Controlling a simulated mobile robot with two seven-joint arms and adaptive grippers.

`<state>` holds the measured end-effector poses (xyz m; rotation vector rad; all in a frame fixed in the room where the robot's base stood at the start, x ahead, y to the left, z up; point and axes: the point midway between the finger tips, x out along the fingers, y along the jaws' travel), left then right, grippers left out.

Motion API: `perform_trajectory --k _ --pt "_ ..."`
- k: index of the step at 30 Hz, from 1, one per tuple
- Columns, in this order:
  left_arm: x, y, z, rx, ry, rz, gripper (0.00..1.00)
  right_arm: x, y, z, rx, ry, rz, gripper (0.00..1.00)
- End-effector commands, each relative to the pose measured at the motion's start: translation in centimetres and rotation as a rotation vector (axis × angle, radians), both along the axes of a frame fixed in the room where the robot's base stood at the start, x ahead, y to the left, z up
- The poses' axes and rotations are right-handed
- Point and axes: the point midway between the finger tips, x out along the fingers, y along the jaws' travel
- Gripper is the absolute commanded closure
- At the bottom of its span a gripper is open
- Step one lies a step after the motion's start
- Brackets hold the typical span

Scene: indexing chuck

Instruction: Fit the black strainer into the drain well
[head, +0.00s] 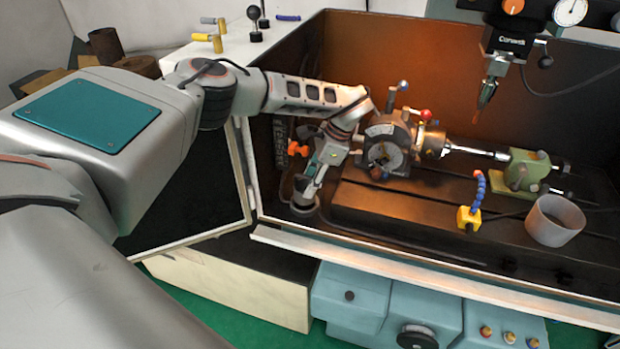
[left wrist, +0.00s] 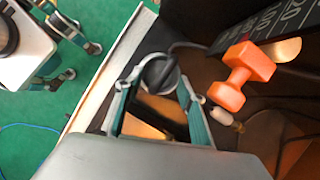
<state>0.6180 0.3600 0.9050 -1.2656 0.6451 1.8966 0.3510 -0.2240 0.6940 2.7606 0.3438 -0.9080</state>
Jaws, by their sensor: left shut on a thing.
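My left gripper (head: 308,186) reaches down into the front left corner of the machine's tray. In the left wrist view, my left gripper (left wrist: 152,84) has its two fingers on either side of the round, dark black strainer (left wrist: 159,71), and it is shut on it. In the head view the strainer (head: 303,208) is a small dark round shape just below the fingertips, low at the tray floor. My right gripper is not in view.
An orange dumbbell-shaped knob (left wrist: 241,76) is close to the right of the fingers. A chuck (head: 388,146) stands on the slotted table (head: 400,212) right of my arm. The tray's front rim (head: 330,252) runs close by. A grey cup (head: 554,221) stands farther right.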

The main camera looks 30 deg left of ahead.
Motion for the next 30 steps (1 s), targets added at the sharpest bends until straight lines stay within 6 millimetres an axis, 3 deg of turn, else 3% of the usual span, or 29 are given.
perform_trajectory --k 21,30 --pt "0.0 0.0 -3.3 0.000 -0.001 0.000 0.83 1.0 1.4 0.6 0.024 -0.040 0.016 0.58" --pt "0.0 -0.1 -3.7 0.000 -0.001 0.000 0.83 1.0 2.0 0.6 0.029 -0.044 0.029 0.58"
